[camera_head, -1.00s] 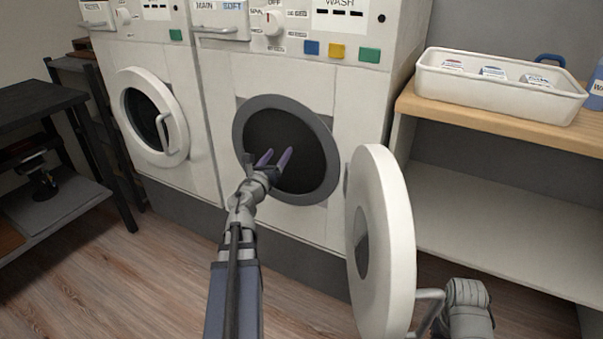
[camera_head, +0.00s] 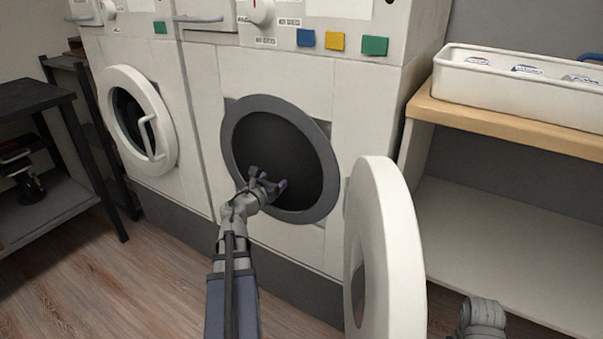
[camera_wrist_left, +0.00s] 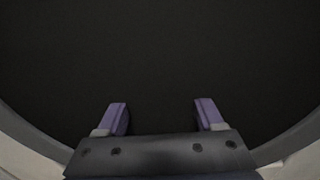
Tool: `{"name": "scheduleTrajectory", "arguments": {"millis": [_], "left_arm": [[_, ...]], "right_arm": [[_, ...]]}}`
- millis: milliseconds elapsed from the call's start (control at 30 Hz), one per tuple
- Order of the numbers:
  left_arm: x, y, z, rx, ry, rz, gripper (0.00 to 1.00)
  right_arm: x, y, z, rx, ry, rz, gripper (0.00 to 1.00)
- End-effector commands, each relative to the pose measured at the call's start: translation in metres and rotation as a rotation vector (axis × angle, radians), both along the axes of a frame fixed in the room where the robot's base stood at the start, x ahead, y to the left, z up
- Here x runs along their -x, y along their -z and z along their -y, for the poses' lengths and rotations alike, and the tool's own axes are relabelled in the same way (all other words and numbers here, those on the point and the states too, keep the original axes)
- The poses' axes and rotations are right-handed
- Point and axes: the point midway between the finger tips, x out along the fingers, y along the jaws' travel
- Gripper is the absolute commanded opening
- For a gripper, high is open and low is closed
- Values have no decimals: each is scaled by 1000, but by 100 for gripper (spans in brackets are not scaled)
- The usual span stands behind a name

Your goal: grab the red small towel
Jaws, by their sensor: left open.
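No red towel shows in either view. The right washing machine (camera_head: 275,85) has its round door (camera_head: 393,240) swung open to the right. Its drum opening (camera_head: 285,145) is dark inside, and I cannot make out anything in it. My left gripper (camera_head: 266,184) is at the lower part of the opening, fingers pointing inward. In the left wrist view its two purple fingers (camera_wrist_left: 161,116) are spread apart with nothing between them, against the dark drum. Part of my right arm shows at the bottom right, beside the open door; its gripper fingers are not visible.
A second washing machine (camera_head: 130,60) stands to the left with its round door (camera_head: 137,120) shut. A wooden-topped shelf unit (camera_head: 500,122) stands right, holding a white tray (camera_head: 520,100) with several items. A dark shelf rack (camera_head: 35,110) stands far left. The open door takes up space at front right.

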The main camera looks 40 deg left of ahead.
Motion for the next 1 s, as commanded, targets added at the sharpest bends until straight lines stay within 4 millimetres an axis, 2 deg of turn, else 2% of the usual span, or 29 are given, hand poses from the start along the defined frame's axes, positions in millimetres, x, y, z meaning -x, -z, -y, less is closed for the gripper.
{"name": "scheduleTrajectory", "arguments": {"millis": [167, 433, 667, 1000], "left_arm": [[-1, 0, 0, -1, 0, 0, 68], [-26, 0, -4, 0, 1, 0, 68], [-32, 0, -4, 0, 0, 0, 68], [-76, -2, -7, 0, 1, 0, 68]], "right_arm": [[0, 0, 0, 0, 0, 0, 50], [0, 0, 0, 0, 0, 0, 50], [0, -1, 0, 0, 0, 0, 50], [0, -2, 0, 0, 0, 0, 50]]}}
